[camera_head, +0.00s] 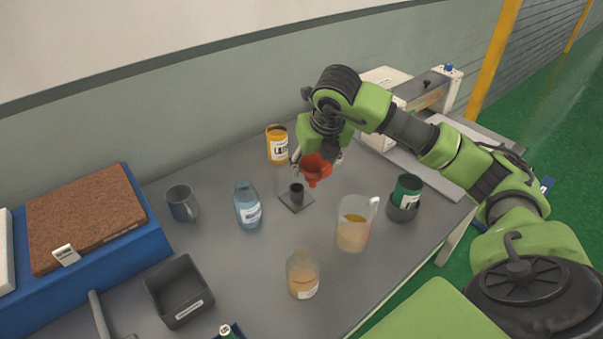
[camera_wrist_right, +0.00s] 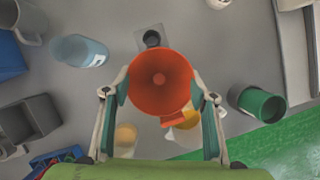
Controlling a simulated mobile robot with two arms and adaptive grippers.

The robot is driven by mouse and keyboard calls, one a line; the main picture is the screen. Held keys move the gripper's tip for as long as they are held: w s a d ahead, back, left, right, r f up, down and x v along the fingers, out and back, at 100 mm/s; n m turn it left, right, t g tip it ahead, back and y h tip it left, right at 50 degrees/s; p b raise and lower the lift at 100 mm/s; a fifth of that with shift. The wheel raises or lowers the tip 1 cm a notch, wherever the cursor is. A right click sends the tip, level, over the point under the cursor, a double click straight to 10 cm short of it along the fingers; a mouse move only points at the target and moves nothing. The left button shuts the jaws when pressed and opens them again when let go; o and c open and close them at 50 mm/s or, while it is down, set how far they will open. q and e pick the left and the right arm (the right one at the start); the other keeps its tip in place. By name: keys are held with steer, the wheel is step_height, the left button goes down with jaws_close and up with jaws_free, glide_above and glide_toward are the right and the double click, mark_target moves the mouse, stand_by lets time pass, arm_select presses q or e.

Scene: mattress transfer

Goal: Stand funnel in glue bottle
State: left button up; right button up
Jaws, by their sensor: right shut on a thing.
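An orange-red funnel (camera_head: 316,167) is in my right gripper (camera_head: 318,164), wide mouth up and spout down, above the table. In the right wrist view the funnel (camera_wrist_right: 160,80) sits between the two fingers (camera_wrist_right: 162,100), which close on its sides. A clear bottle with amber contents and a white label (camera_head: 302,275) stands at the table's front, apart from the funnel. A blue bottle with a white label (camera_head: 248,207) stands further back on the left. I cannot read the labels to tell which is the glue bottle. My left gripper is out of view.
A small dark holder on a square plate (camera_head: 297,195) is just below and left of the funnel. Around it stand a clear jug (camera_head: 352,228), a green cup (camera_head: 406,192), a yellow can (camera_head: 277,146) and a grey mug (camera_head: 182,204). A grey bin (camera_head: 178,291) is front left.

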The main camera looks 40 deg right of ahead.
mark_target(326, 174)
steer(key=s, duration=0.1)
steer(key=s+r+b, duration=0.1)
steer(key=s, duration=0.1)
steer(key=s+r, duration=0.1)
steer(key=s, duration=0.1)
steer(key=shift+s+a+r, duration=0.15)
steer(key=shift+s+a, duration=0.05)
steer(key=shift+s+r, duration=0.2)
steer(key=shift+r, duration=0.05)
steer(key=shift+s+r+p, duration=0.1)
steer(key=shift+r+p, duration=1.5)
steer(key=shift+r, duration=0.85)
